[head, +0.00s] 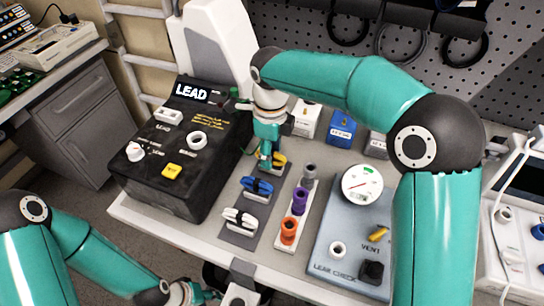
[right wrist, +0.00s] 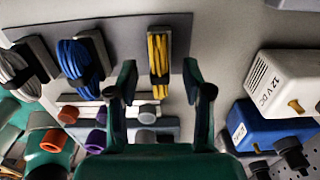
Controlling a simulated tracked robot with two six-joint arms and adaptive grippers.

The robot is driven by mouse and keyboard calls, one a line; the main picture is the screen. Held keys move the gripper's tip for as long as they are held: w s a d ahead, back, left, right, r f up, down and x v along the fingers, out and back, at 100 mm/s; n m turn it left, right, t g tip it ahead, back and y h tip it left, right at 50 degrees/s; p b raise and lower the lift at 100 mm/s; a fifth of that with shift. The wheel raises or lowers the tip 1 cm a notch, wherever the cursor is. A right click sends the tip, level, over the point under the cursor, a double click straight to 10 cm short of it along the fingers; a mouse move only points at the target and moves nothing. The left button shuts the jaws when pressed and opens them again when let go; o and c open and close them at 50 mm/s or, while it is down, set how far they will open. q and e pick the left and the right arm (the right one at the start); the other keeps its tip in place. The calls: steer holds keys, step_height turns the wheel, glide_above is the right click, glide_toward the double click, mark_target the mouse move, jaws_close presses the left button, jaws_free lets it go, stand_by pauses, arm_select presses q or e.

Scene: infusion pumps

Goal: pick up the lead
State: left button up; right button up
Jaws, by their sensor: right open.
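Coiled leads lie in a row on a dark grey mat (head: 238,236): a white lead (head: 238,218), a blue lead (head: 258,185) and a yellow lead (head: 279,159). In the right wrist view the yellow lead (right wrist: 158,62) shows between and just beyond the fingertips, with the blue lead (right wrist: 75,60) and white lead (right wrist: 16,68) to its left. My right gripper (head: 268,162) is open at the yellow lead and partly hides it in the head view; its fingers are clear in the right wrist view (right wrist: 161,88). My left gripper (head: 188,293) is low at the bottom edge; its jaws are unclear.
A black box (head: 180,185) marked LEAD stands left of the mat. Coloured connectors (head: 299,200) and a leak check unit (head: 340,235) with a gauge are to the right. White and blue (head: 341,127) adapters stand behind.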

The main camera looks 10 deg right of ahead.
step_height(320, 180, down, 2)
steer(key=shift+c, duration=0.2)
jaws_close()
